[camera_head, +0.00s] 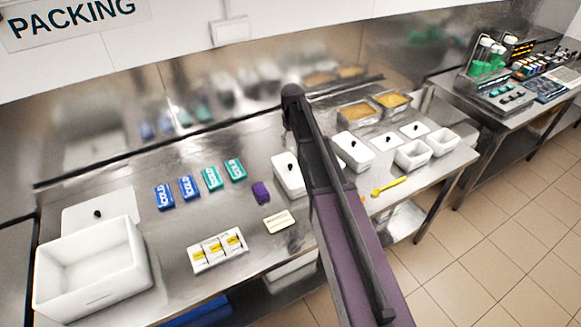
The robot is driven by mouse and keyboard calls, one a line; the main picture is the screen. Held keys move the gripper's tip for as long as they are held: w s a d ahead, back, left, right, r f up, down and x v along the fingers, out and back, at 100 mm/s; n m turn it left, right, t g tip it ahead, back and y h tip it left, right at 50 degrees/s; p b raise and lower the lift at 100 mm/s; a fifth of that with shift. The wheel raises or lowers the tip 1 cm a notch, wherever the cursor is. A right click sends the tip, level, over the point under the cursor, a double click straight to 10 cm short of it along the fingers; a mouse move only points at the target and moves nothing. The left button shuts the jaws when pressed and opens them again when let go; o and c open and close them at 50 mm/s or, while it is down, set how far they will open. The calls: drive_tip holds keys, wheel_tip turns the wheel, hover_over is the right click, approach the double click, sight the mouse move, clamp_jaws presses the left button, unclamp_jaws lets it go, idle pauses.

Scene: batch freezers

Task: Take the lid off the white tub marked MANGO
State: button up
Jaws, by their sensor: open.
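A white tub (290,175) with a black-knobbed lid stands in the middle of the steel bench, partly covered by my arm. Another white tub (353,152) with a black-knobbed lid stands just right of my arm. No MANGO marking is readable on either, so I cannot tell which is the mango tub. Two small open white tubs (413,156) (442,142) stand farther right. Two small white lids with black knobs (384,142) (414,130) lie behind them. My arm crosses the middle of the view, and my gripper does not show.
A large open white box (90,270) stands at left, a knobbed white lid (110,207) behind it. Blue and teal packs (188,188), a purple item (261,193), a tray of yellow-labelled packs (217,252) and a yellow scoop (390,185) lie on the bench (150,225). Filled pans (358,115) stand behind.

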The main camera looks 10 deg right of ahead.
sight(290, 165)
drive_tip(key=shift+f, duration=0.1)
wheel_tip(290, 165, down, 8)
drive_tip(key=b, duration=0.8)
drive_tip(key=shift+f+b, duration=0.25)
drive_tip(key=shift+b, duration=0.1)
idle(0.4)
drive_tip(key=f+b, duration=0.3)
drive_tip(key=shift+w+a+f, duration=0.2)
drive_tip(key=shift+w+a, duration=0.05)
drive_tip(key=shift+w, duration=0.1)
drive_tip(key=shift+f+b, duration=0.9)
drive_tip(key=shift+b, duration=0.2)
clamp_jaws()
